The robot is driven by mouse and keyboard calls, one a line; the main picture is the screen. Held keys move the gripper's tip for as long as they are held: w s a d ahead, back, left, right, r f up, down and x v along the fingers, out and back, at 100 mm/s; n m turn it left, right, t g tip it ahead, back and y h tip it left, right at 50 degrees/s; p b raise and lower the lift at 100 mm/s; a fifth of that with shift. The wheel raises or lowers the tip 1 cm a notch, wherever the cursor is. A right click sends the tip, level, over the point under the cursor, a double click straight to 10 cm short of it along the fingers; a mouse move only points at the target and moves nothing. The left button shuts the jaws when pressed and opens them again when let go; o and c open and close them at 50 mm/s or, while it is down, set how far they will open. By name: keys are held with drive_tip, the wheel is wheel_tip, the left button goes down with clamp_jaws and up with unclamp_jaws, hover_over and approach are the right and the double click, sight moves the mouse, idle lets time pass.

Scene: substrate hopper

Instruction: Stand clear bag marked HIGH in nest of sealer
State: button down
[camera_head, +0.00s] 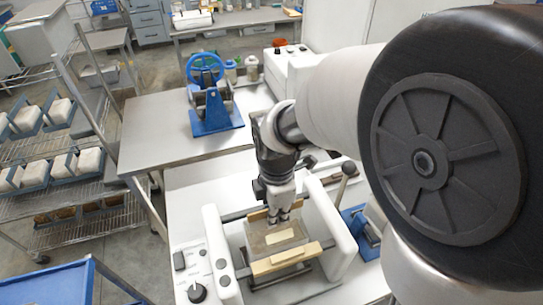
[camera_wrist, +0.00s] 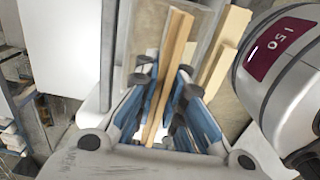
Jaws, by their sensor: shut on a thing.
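A clear bag (camera_head: 267,243) with tan contents or a pale label stands in the sealer (camera_head: 329,232), between its two tan bars. The marking on the bag is too small to read. My gripper (camera_head: 278,219) reaches down from above and is shut on the top of the bag. In the wrist view my gripper's blue-sided fingers (camera_wrist: 168,100) close around a thin tan strip at the bag's top, with clear film beside it. The sealer's near tan bar (camera_head: 287,257) lies in front of the bag. Whether the bag's bottom rests on the nest is hidden.
The sealer's white side housings stand close on both sides of my gripper, with a knob (camera_head: 197,292) at front left. A blue hand-wheel device (camera_head: 212,100) stands on the table behind. A wire rack (camera_head: 75,150) with pale bags in blue trays is at left.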

drive_tip(key=shift+w+f+b, duration=0.1)
drive_tip(key=shift+f+b, duration=1.4)
drive_tip(key=shift+f, duration=0.7)
drive_tip(key=shift+f+b, duration=0.35)
drive_tip(key=shift+f, duration=0.2)
drive_tip(key=c, duration=1.6)
unclamp_jaws()
drive_tip(key=shift+f, duration=0.1)
